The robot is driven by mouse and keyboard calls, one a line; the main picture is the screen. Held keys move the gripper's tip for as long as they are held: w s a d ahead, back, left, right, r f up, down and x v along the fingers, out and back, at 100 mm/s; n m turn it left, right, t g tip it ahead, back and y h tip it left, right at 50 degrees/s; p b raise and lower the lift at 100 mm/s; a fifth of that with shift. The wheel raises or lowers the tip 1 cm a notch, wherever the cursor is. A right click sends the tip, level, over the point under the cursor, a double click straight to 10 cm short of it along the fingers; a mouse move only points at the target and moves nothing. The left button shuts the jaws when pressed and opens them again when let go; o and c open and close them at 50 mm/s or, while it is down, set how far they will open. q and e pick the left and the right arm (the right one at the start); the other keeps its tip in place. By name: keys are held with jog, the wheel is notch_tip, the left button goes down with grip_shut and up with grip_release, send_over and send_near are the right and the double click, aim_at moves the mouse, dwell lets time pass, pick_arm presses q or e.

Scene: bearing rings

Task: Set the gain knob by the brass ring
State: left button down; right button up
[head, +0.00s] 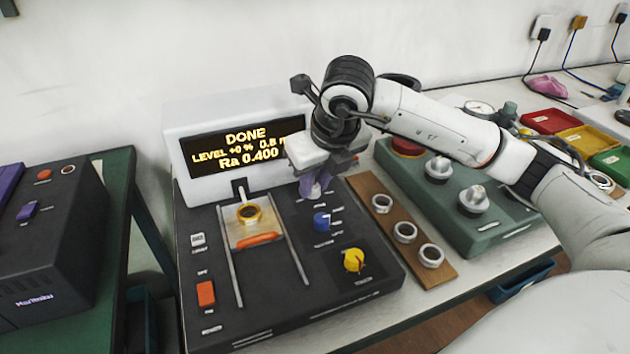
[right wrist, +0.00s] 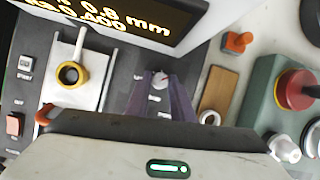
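The brass ring (head: 249,213) sits flat on the light plate of the dark tester (head: 270,290), under a probe arm; it also shows in the right wrist view (right wrist: 71,75). My right gripper (head: 315,188) points down at the panel's upper right. In the right wrist view its purple fingers are apart, with a pale knob with a red mark (right wrist: 160,80) between their tips. I cannot tell if they touch it. A blue knob (head: 321,220) and a yellow knob (head: 354,261) lie nearer the front. My left gripper is out of view.
A wooden board (head: 377,184) with pale metal rings (head: 405,232) lies right of the tester. Beyond it is a green box (head: 430,205) with metal knobs and a red button. Coloured trays (head: 584,139) stand far right. Another dark device (head: 55,235) is at left.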

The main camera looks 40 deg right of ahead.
jog(key=o, duration=0.4)
jog(key=shift+r, duration=0.15)
jog(key=v, duration=1)
jog(key=shift+p, duration=0.3)
